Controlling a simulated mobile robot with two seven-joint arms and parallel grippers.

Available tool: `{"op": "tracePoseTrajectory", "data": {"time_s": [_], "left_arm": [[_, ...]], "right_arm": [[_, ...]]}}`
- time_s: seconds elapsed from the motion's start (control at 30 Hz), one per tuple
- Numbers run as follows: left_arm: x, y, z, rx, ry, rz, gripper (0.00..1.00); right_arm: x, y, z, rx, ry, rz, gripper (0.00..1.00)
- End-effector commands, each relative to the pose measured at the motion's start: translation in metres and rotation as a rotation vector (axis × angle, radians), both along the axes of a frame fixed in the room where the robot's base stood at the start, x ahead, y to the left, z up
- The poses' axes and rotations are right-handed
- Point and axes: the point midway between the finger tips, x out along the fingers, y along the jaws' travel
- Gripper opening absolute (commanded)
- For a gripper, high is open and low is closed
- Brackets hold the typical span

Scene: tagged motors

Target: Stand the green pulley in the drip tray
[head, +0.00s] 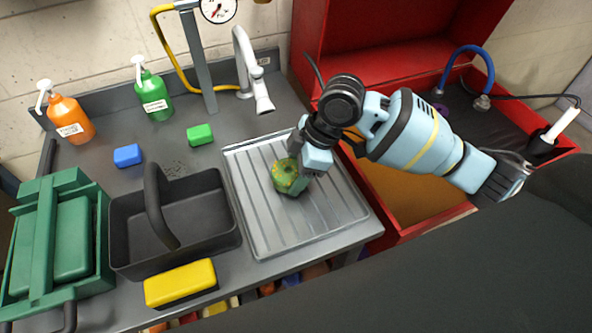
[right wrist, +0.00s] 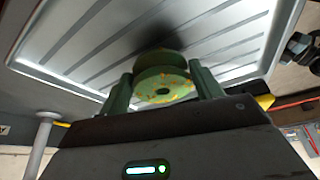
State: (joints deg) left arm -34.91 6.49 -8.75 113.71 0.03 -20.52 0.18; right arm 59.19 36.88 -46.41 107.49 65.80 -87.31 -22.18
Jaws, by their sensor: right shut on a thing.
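The green pulley (head: 287,177), round with a center hole and yellowish wear marks, is in the jaws of my right gripper (head: 303,169). In the right wrist view the pulley (right wrist: 162,84) sits between the two green fingers of the gripper (right wrist: 163,88). The drip tray (head: 246,221) is a grey ribbed metal tray on the counter. The pulley is over the middle of the tray; a dark shadow lies on the tray (right wrist: 75,42) behind it in the right wrist view. I cannot tell whether it touches the tray. My left gripper is not in view.
A black caddy with a handle (head: 215,190) stands left of the tray, with a yellow sponge (head: 180,283) in front. A green toolbox (head: 60,245) is far left. The faucet (head: 252,75) rises behind the tray. A red cabinet (head: 400,75) stands to the right. Green soap (head: 200,134) lies behind.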

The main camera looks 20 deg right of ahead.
Motion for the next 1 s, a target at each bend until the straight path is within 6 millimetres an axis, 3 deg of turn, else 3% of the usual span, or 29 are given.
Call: {"op": "tracePoseTrajectory", "data": {"time_s": [0.5, 0.53, 0.67, 1.0], "left_arm": [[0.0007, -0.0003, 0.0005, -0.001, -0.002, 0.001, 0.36], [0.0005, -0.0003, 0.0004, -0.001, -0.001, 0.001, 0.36], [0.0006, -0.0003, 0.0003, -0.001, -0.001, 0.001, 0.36], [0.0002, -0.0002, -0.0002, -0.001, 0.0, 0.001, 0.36]], "right_arm": [[0.0013, -0.0003, -0.0108, 0.002, -0.006, -0.002, 0.42], [0.0007, -0.0006, -0.0119, 0.0, -0.003, -0.002, 0.68], [0.0006, -0.0005, -0.012, 0.0, -0.003, -0.002, 0.85], [0.0005, -0.0004, -0.0099, 0.0, -0.003, -0.001, 0.86]]}}
